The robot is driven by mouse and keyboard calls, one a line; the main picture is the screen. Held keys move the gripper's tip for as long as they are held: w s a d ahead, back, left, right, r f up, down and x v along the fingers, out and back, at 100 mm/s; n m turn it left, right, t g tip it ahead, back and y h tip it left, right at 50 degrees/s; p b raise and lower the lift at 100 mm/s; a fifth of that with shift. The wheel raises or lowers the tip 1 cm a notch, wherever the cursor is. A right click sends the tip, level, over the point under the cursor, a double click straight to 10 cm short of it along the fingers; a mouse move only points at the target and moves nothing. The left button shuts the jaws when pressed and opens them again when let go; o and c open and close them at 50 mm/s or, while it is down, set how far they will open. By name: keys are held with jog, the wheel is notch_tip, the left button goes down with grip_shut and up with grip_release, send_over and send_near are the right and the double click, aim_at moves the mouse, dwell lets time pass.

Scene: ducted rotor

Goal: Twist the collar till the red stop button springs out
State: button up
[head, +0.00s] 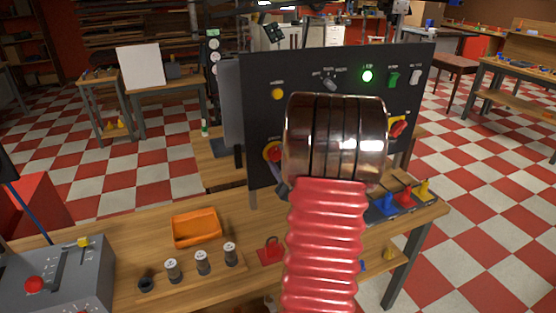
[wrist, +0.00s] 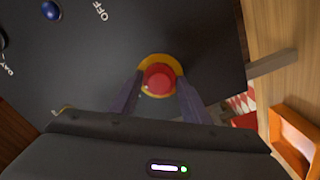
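The red stop button (wrist: 159,78) sits in a yellow ring (wrist: 158,57) on the black panel (wrist: 105,45). In the head view the button (head: 274,154) is low on the left part of the panel, partly hidden by my arm. In the wrist view my gripper (wrist: 159,82) is open, with one dark finger on each side of the button. The fingertips overlap the ring's lower edge in the picture. I cannot tell whether they touch it. In the head view my arm hides most of the gripper.
The panel also bears a lit green lamp (head: 367,76), a yellow button (head: 278,94), a selector knob (head: 329,84) and a red-and-yellow rotary switch (head: 398,127). On the bench below are an orange tray (head: 196,228), a red padlock (head: 270,251) and several small cylinders.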

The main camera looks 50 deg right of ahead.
jog(key=c, duration=0.5)
jog(key=shift+a+f, duration=0.1)
jog(key=shift+a, duration=0.1)
jog(key=shift+d, duration=0.1)
jog(key=shift+m, duration=1.5)
jog(key=shift+f+m, duration=0.15)
jog(key=shift+m, duration=1.95)
